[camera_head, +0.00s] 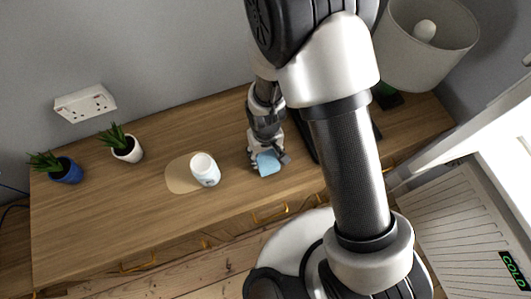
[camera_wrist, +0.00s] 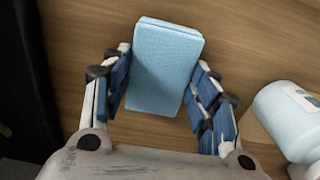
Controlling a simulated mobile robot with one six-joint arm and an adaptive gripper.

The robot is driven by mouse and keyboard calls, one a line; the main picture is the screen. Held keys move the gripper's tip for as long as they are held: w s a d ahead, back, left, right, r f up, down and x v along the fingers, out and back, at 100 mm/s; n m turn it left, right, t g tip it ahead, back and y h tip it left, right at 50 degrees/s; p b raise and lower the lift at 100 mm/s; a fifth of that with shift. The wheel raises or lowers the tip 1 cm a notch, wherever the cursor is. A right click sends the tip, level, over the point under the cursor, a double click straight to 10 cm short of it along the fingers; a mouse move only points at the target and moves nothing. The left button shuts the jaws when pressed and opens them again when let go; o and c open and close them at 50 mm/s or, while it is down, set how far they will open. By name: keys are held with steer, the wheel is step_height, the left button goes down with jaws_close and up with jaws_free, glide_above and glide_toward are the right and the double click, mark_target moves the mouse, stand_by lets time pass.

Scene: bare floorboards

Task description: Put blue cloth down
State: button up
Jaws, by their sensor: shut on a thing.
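The blue cloth (camera_wrist: 163,68) is a flat, light blue folded rectangle. In the wrist view it is between the two fingers of my gripper (camera_wrist: 160,88), which is shut on it. In the head view my gripper (camera_head: 267,158) is over the front part of the wooden cabinet top (camera_head: 100,215), with the blue cloth (camera_head: 268,162) at its tip. I cannot tell whether the cloth touches the wood.
A white tub (camera_head: 205,170) stands at the edge of a round beige mat (camera_head: 178,178), left of my gripper. Two potted plants, one blue (camera_head: 65,170) and one white (camera_head: 127,148), stand further left. A lamp (camera_head: 425,45) is at the right. Wood between plants and mat is clear.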

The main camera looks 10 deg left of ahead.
steer(key=shift+f, duration=0.2)
steer(key=o, duration=1)
steer(key=shift+c, duration=0.2)
steer(key=shift+r, duration=0.1)
